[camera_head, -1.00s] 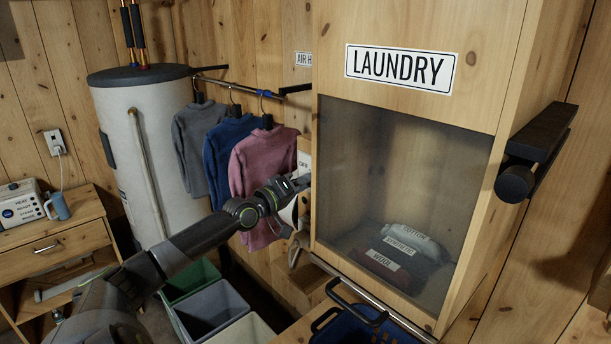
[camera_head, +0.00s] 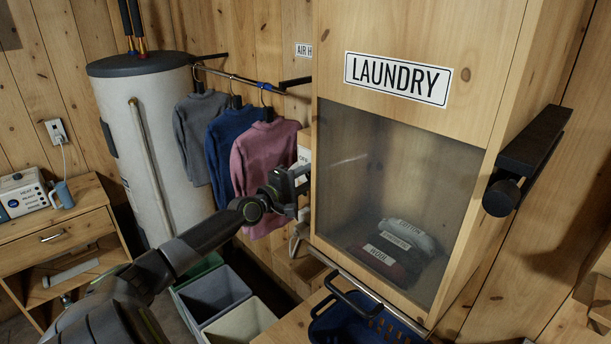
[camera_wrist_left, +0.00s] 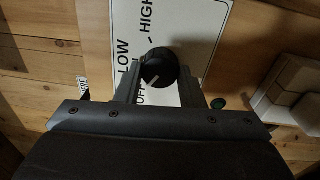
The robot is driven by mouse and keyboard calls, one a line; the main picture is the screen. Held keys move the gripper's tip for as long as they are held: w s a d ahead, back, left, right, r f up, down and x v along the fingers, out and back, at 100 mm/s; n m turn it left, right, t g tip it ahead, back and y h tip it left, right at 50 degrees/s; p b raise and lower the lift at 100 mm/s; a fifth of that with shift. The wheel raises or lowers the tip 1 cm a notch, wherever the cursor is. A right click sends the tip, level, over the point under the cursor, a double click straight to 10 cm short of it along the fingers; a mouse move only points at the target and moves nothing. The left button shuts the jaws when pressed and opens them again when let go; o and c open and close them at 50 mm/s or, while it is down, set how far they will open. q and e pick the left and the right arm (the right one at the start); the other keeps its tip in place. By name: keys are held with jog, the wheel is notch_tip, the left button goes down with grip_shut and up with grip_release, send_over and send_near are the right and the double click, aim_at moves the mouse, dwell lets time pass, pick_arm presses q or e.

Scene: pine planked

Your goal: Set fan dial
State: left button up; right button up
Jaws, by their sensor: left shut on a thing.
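The fan dial (camera_wrist_left: 158,68) is a round dark knob with a pale pointer line, seen in the left wrist view. It sits on a white panel (camera_wrist_left: 190,22) lettered OFF, LOW and HIGH. The pointer slants between upper right and lower left; which end marks the setting is unclear. My left gripper (camera_wrist_left: 160,75) is shut on the dial, one finger on each side of it. In the head view my left gripper (camera_head: 291,184) is at the wall beside the laundry cabinet and hides the dial. My right gripper is not in view.
The laundry cabinet (camera_head: 340,60) stands close right of my left gripper. Grey, blue and pink sweaters (camera_head: 262,160) hang just left of it. Bins (camera_head: 215,293) and a blue basket (camera_head: 365,325) are below.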

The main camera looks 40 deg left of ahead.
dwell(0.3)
pick_arm(q)
jog(key=o, duration=1)
jog(key=shift+s, duration=0.1)
jog(key=s+a, duration=0.1)
jog(key=s, duration=1.6)
jog(key=shift+f, duration=0.45)
jog(key=shift+s, duration=0.1)
